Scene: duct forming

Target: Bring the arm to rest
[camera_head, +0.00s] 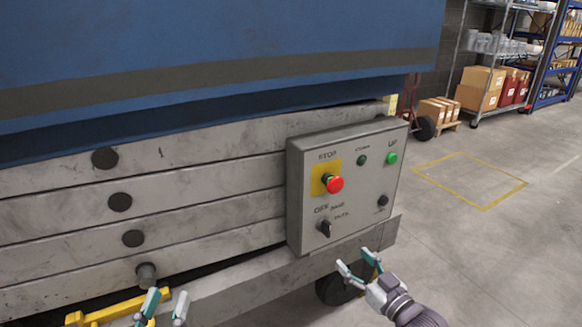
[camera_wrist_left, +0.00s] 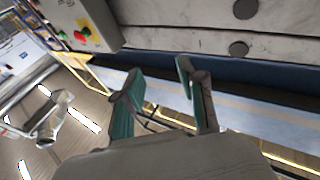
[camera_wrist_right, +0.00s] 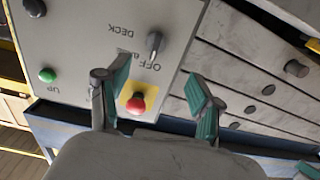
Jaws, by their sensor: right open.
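My right gripper (camera_head: 356,262) is open and empty, just below the grey control box (camera_head: 297,200) in the head view. In the right wrist view its two teal-padded fingers (camera_wrist_right: 158,78) stand apart with the box's face behind them. The red stop button (camera_head: 334,184) also shows there between the fingers (camera_wrist_right: 138,103). No finger visibly touches a control. My left gripper (camera_head: 167,299) is low at the left, in front of the machine's lower edge. In the left wrist view its fingers (camera_wrist_left: 160,78) stand apart with nothing between them.
The box carries a green button (camera_head: 391,158) and a dark selector knob (camera_head: 324,228). A stack of grey slabs (camera_head: 60,215) and a blue machine body (camera_head: 220,50) fill the left. A yellow bar (camera_head: 110,309) lies near my left gripper. Open floor (camera_head: 500,250) is at the right.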

